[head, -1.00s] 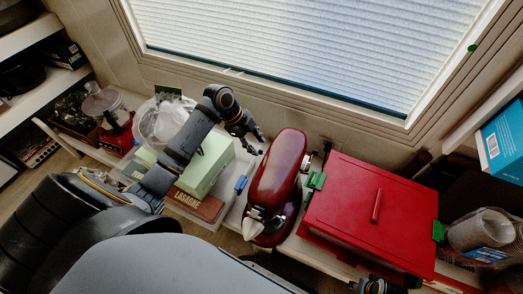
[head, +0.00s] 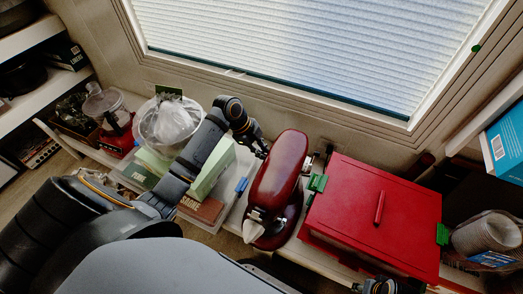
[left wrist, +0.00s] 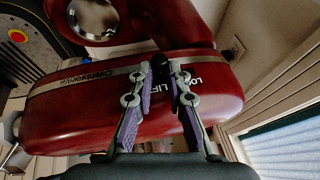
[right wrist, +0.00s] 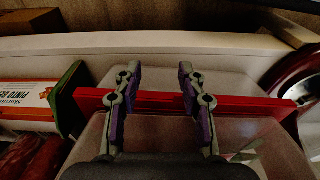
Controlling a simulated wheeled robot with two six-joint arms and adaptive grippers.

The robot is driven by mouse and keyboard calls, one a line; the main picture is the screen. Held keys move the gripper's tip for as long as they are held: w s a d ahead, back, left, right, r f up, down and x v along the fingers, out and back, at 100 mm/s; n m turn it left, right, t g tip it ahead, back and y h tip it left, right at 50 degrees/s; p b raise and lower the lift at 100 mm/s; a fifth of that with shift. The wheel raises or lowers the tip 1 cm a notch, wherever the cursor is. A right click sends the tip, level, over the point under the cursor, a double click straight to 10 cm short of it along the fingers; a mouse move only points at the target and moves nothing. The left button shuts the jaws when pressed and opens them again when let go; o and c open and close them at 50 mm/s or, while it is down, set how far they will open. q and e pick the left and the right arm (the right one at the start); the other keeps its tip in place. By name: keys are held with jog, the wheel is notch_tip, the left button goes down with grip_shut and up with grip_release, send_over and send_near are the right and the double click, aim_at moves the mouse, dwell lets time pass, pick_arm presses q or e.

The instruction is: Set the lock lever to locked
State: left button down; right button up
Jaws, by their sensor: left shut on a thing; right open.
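The red stand mixer (head: 278,175) stands on the shelf in the head view. Its red body (left wrist: 90,115) with a silver band fills the left wrist view. The lock lever (left wrist: 160,60) shows as a small dark knob, mostly hidden between the fingertips. Partly covered lettering is beside it. My left gripper (left wrist: 162,72) is shut on this knob; in the head view my left gripper (head: 260,150) is at the mixer's back left side. My right gripper (right wrist: 156,75) is open and empty, above a red strip and a clear bin.
A red box (head: 345,215) with a lid handle stands right of the mixer. Left of it are a clear bin (head: 212,224) with packages and a bagged bowl (head: 165,122). The window (head: 320,45) is behind. A stack of cups (head: 475,236) is at far right.

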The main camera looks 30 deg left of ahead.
pick_arm(q)
jog(key=shift+w, duration=0.2)
jog(key=shift+w+a+r, duration=0.1)
jog(key=shift+w+a, duration=0.05)
jog(key=shift+w, duration=0.95)
jog(key=c, duration=1.3)
grip_release()
jog(key=shift+w, duration=0.1)
jog(key=v, duration=1.2)
pick_arm(e)
jog(key=shift+d+f, duration=0.15)
jog(key=shift+f, duration=0.35)
